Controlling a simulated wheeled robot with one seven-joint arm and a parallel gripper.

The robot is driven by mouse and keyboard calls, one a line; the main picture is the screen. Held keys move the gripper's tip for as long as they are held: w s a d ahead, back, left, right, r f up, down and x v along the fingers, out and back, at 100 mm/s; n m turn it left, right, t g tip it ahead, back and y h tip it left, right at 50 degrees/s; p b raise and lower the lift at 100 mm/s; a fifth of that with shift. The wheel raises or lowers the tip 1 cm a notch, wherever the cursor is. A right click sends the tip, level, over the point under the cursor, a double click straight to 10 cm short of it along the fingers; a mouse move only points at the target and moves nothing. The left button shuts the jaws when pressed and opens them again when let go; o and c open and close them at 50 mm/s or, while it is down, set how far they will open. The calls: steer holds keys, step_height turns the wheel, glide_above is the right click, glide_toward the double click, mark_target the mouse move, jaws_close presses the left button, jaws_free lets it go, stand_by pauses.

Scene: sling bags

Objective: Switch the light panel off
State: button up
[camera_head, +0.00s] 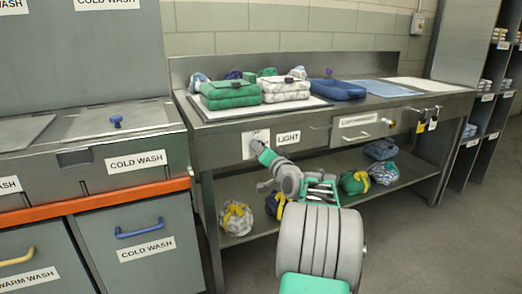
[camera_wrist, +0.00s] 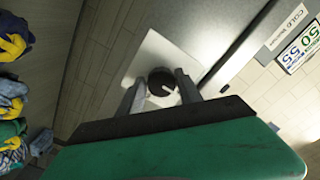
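The light panel (camera_head: 262,134) is a pale square plate on the front of the steel table, left of a "LIGHT" label (camera_head: 288,138). In the wrist view the plate (camera_wrist: 150,52) carries a dark round knob (camera_wrist: 160,88) with a pale mark. My gripper (camera_head: 257,146) is at the panel, in front of the plate. In the wrist view its two fingers (camera_wrist: 160,76) stand apart, one on each side of the knob. I cannot tell whether they touch it. In the head view my gripper hides the knob.
Rolled bags (camera_head: 236,218) sit on the lower shelf. A "COLD WASH" unit (camera_head: 137,162) stands close on the left.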

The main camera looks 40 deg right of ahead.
steer(key=o, duration=0.3)
steer(key=shift+r, duration=0.1)
steer(key=shift+o, duration=0.2)
steer(key=p+v, duration=0.2)
steer(key=v, duration=0.5)
steer(key=shift+s, duration=0.4)
steer(key=shift+a, duration=0.15)
